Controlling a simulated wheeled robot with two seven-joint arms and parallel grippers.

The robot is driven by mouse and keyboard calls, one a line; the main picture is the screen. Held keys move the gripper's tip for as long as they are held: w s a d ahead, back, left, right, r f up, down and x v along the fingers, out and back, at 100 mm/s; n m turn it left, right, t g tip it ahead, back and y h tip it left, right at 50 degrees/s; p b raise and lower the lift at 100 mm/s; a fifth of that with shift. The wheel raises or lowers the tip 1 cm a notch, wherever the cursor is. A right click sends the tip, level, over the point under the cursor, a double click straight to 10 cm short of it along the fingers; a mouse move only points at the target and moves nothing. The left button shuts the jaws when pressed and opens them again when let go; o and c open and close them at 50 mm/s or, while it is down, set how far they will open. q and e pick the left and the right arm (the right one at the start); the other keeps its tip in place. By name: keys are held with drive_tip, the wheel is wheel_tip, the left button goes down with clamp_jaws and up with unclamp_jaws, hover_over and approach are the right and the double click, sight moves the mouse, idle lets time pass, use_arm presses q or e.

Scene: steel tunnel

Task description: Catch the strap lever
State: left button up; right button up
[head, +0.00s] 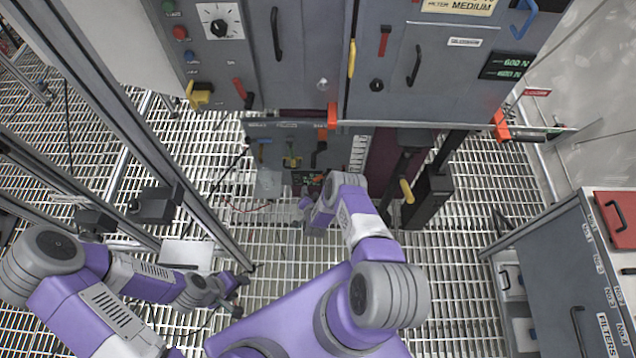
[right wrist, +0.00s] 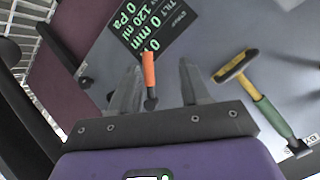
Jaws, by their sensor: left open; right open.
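A short lever with an orange grip and a dark tip (right wrist: 149,75) shows in the right wrist view. It lies between the fingers of my right gripper (right wrist: 159,68), nearer the left finger. The fingers are open, with a gap on both sides of the lever. No label for the strap lever is readable, so I cannot confirm that this is it. In the head view my right gripper (head: 305,207) is low in front of the lower grey panel (head: 270,131), and the lever is not clear there. My left gripper (head: 238,283) is open and empty over the grating.
A green and yellow T-shaped handle (right wrist: 252,91) stands right of the right fingers. A dark display (right wrist: 145,25) with green text is beyond them. Large grey cabinets (head: 420,70) overhang the lower panel. A steel post (head: 165,160) stands left, and a drawer cabinet (head: 560,265) right.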

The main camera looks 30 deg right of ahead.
sight(319, 178)
drive_tip(key=w+d+f+m+t+h+b, duration=0.1)
drive_tip(key=w+d+f+m+h+b, duration=0.1)
drive_tip(key=w+d+b, duration=0.3)
drive_tip(key=shift+w+d+f+t+h, duration=0.3)
drive_tip(key=shift+d+f+h, duration=0.1)
drive_tip(key=shift+d+f, duration=0.55)
drive_tip(key=shift+c, duration=0.3)
clamp_jaws()
